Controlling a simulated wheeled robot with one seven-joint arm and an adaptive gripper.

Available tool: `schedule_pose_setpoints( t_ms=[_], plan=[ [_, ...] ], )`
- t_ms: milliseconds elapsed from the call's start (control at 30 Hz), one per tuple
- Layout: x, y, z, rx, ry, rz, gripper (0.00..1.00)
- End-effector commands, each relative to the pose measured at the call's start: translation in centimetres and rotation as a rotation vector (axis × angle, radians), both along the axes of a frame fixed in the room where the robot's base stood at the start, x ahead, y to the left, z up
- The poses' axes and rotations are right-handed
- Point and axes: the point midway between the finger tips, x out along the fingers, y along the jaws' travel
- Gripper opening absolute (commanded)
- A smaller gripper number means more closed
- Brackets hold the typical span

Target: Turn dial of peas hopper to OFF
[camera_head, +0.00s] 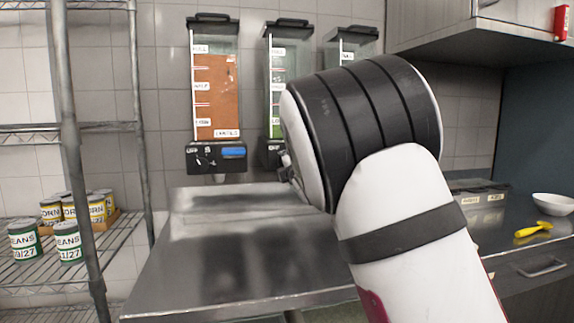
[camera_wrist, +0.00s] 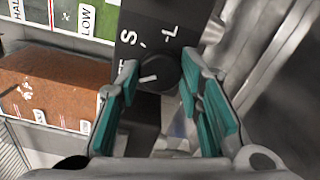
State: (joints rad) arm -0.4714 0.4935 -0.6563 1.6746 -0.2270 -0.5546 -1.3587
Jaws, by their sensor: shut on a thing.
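The peas hopper (camera_head: 277,92) has green contents and stands on the wall in the head view, partly hidden by my arm. Its green contents and LOW label also show at the top left of the wrist view (camera_wrist: 85,18). The round black dial (camera_wrist: 158,73) sits on a black panel (camera_wrist: 140,25) marked S and L. A white pointer line on the dial points left, toward a mark partly hidden by a finger. My gripper (camera_wrist: 160,80) has its teal-padded fingers on both sides of the dial, shut on it. In the head view my arm hides the dial.
The carrots hopper (camera_head: 217,85), with orange contents, hangs to the left. A third hopper (camera_head: 350,45) is mostly behind my arm. A bare metal counter (camera_head: 230,260) lies below. A wire rack (camera_head: 75,130) with cans stands left; a white bowl (camera_head: 553,204) and yellow spoon (camera_head: 533,229) lie right.

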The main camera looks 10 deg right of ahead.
Motion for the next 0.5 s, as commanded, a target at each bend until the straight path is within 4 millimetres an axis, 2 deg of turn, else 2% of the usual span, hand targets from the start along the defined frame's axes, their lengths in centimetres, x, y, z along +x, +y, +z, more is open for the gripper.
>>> schedule_pose_setpoints(
  t_ms=[133, 167, 233, 500],
  plan=[
    [0.01, 0.07, -0.16, -0.002, 0.002, 0.001, 0.06],
    [0.01, 0.07, -0.15, -0.002, 0.002, 0.001, 0.38],
    [0.01, 0.07, -0.15, -0.001, 0.002, 0.001, 0.54],
    [0.0, 0.03, -0.07, 0.0, 0.001, 0.001, 0.54]
  ],
)
